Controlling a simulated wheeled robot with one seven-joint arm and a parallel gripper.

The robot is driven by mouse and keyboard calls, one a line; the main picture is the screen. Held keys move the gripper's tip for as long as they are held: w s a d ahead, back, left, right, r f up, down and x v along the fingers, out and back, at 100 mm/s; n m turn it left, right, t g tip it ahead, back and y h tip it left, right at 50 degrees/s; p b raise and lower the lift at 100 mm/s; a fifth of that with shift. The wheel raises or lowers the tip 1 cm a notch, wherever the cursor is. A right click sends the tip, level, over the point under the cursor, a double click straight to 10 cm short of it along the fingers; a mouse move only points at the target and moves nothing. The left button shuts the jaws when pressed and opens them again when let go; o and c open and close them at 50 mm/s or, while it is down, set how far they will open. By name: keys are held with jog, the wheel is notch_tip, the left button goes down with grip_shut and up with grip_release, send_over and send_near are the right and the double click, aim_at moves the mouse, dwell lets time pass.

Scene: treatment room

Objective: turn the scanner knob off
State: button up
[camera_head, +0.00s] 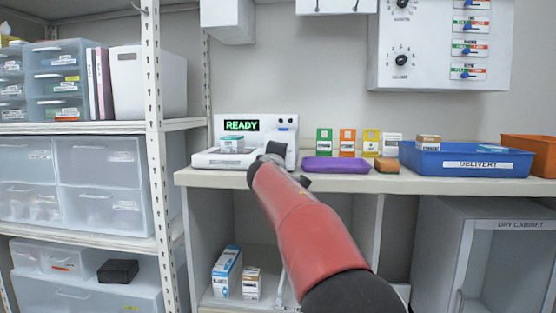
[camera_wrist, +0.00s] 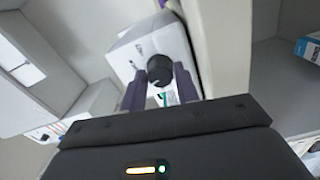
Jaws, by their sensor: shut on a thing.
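The white scanner (camera_head: 222,127) stands on the counter, with a lit green READY display (camera_head: 241,125). A small box lies on its flat front part. My gripper (camera_head: 272,152) reaches the right part of the scanner's front and hides the knob there in the head view. In the wrist view, the round black knob (camera_wrist: 160,68) sits on the scanner's white face (camera_wrist: 133,48). The two dark fingers of my gripper (camera_wrist: 160,87) are on either side of the knob, shut on it. The knob's pointer cannot be made out.
A purple tray (camera_head: 336,164), an orange-brown block (camera_head: 387,165) and a blue delivery bin (camera_head: 466,162) stand to the right on the counter. A metal shelf post (camera_head: 152,130) rises at the left. Boxes (camera_head: 228,271) stand below the counter.

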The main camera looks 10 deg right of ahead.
jog(key=n+p, duration=0.1)
jog(key=n, duration=0.4)
jog(key=shift+n, duration=0.4)
jog(key=n+p, duration=0.1)
jog(key=n, duration=0.3)
jog(key=shift+n, duration=0.7)
jog(key=o, duration=1)
jog(key=shift+c, duration=0.2)
jog(key=b+v, duration=0.2)
jog(key=v, duration=0.5)
jog(key=shift+s+a, duration=0.15)
jog(key=shift+s, duration=0.2)
